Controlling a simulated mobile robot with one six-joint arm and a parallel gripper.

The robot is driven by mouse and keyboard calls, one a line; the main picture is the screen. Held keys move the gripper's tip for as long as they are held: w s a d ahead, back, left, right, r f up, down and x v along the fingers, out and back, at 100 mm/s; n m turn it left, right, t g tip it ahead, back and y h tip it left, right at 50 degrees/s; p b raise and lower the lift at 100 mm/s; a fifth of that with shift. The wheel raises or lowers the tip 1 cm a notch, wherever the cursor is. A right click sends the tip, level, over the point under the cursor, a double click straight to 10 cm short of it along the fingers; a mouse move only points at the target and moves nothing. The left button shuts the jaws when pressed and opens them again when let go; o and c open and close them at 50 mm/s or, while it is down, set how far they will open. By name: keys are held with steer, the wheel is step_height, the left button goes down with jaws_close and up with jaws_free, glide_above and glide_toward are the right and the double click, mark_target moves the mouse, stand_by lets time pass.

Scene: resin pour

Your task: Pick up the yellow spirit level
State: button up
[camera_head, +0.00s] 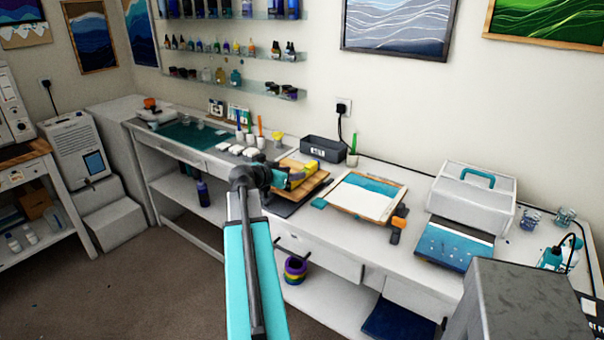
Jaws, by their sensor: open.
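The yellow spirit level (310,168) shows as a small yellow piece above a wooden board (312,183) on the white bench, left of centre. Part of it is hidden behind the end of my arm. My gripper (293,178) is open, just left of the level and close to it in the picture. The view is too small to tell whether the jaws touch the level or stand around it.
A grey bin (322,150) stands behind the board. A framed teal and white panel (363,195) lies to the right. A white machine with a teal handle (471,196) stands further right. White cups with sticks (250,139) stand behind my gripper.

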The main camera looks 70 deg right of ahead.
mark_target(303, 170)
steer(key=shift+x, duration=1.3)
steer(key=shift+p+x, duration=0.8)
steer(key=shift+x, duration=0.05)
steer(key=shift+p+x, duration=0.7)
steer(key=shift+x, duration=1.05)
steer(key=shift+f, duration=0.1)
jaws_close()
